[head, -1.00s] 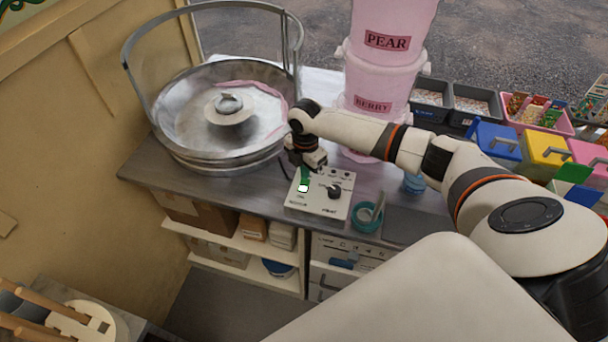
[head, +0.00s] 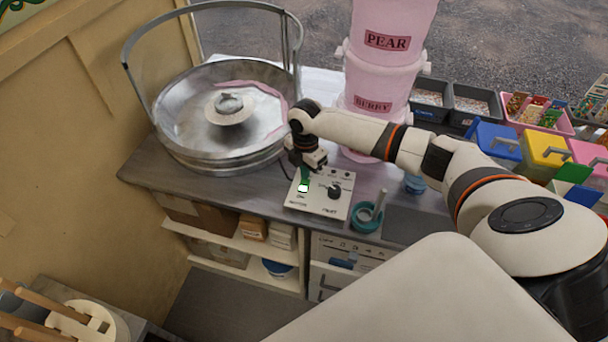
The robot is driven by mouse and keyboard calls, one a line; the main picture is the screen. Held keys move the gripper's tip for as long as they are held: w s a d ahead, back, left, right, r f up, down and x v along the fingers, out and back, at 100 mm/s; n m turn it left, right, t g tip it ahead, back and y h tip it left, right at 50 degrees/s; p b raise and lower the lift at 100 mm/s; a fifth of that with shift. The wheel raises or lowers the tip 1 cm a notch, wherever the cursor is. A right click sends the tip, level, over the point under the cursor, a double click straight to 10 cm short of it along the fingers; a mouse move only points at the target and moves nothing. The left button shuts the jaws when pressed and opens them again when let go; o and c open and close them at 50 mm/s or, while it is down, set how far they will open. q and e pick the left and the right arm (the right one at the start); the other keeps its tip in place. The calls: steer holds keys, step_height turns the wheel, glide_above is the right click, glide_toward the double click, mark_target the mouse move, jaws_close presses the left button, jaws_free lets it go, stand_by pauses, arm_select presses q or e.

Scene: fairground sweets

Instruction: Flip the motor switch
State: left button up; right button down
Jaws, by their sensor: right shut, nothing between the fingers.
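The control panel (head: 320,205) is a small off-white box on the counter, with a black knob (head: 334,191) at its right. The motor switch (head: 302,188) is a small white rocker at the panel's left, with a green part just above it. My right gripper (head: 304,178) points down over the left side of the panel, right at the switch, shut and empty. Its fingertips partly cover the switch, and I cannot tell whether they touch it or which way it is set. My left gripper is not in view.
A large metal floss bowl (head: 175,130) with a hoop stands at the left of the counter (head: 150,172). Pink tubs (head: 385,75) stand behind my right arm. A teal dish (head: 366,219) sits just right of the panel. Colourful boxes (head: 497,140) fill the far right.

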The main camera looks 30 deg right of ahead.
steer(key=shift+f+b, duration=0.5)
steer(key=shift+f, duration=0.45)
stand_by(0.5)
steer(key=shift+r, duration=0.1)
step_height(320, 180, up, 7)
steer(key=p, duration=0.7)
stand_by(0.4)
